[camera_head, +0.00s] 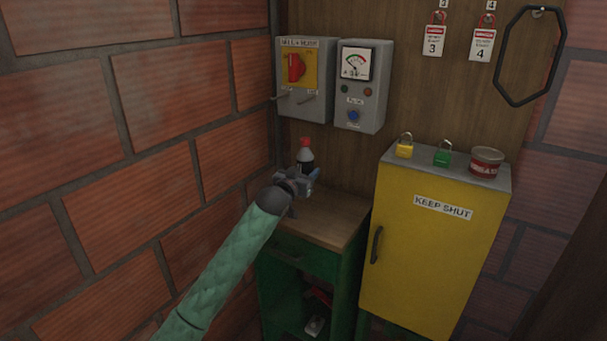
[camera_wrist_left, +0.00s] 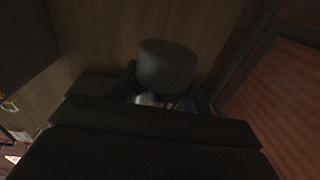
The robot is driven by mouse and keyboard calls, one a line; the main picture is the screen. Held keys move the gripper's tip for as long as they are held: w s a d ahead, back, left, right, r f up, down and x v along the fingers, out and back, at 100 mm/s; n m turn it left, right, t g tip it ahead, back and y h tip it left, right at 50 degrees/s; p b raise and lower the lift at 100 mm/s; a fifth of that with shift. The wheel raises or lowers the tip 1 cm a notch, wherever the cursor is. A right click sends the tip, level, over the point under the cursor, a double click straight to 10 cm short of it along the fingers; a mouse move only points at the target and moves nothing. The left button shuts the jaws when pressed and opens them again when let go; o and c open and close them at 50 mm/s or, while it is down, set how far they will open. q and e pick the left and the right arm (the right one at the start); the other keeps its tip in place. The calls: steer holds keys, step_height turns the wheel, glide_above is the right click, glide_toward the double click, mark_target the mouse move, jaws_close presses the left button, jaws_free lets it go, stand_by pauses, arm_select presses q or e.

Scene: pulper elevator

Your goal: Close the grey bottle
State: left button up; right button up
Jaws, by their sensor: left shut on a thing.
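I cannot tell whether this piece is a cap or part of a bottle. A small pale shape shows below it. The lower part of the red-topped bottle is hidden by my gripper.
The wooden worktop (camera_head: 338,222) sits on a green cabinet. A yellow cabinet (camera_head: 430,252) stands on the right, with a yellow padlock (camera_head: 405,150), a green padlock (camera_head: 443,158) and a red tin (camera_head: 486,164) on top. Switch boxes hang behind. A brick wall is close on the left.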

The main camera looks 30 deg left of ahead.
arm_select(q)
steer(key=shift+o, duration=1.4)
steer(key=c, duration=0.5)
steer(key=shift+r, duration=0.15)
steer(key=shift+c, duration=0.2)
